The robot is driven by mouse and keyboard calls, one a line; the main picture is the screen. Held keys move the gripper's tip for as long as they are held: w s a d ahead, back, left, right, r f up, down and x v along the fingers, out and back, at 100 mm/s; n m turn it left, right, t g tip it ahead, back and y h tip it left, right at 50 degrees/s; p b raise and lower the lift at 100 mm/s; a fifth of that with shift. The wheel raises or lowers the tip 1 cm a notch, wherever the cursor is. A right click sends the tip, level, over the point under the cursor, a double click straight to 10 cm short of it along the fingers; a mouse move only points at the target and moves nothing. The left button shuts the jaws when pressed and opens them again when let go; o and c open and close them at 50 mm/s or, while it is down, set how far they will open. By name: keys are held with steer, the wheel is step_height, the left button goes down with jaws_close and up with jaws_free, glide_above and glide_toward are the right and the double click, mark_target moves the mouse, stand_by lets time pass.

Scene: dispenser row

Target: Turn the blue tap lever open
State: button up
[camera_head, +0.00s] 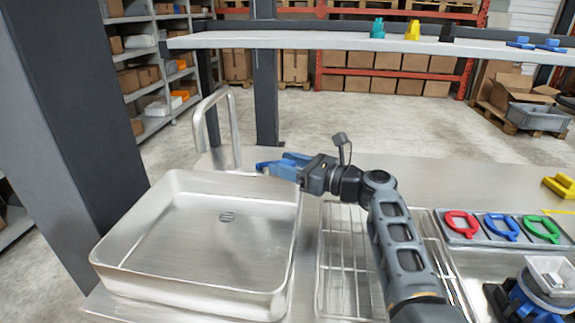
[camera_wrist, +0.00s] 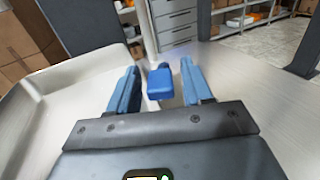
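The blue tap lever (camera_wrist: 160,83) shows in the wrist view between the two light-blue fingers of my gripper (camera_wrist: 161,92), with a gap on each side. My gripper is open and does not touch the lever on either side, as far as I can see. In the head view my gripper (camera_head: 282,166) reaches left to the back right corner of the sink, and the lever (camera_head: 262,167) is a small blue piece at its fingertips. The grey tap pipe (camera_head: 236,125) arches up behind the sink, left of the gripper. The lever's mount is mostly hidden.
A steel sink (camera_head: 125,250) lies to the left, empty, with a drain. A wire rack (camera_head: 340,270) lies under my arm. A tray (camera_head: 455,240) with red, blue and green handled pieces is at right. A raised shelf (camera_head: 330,40) crosses behind, and a dark post (camera_head: 85,110) stands at left.

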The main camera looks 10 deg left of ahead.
steer(key=shift+v, duration=3.9)
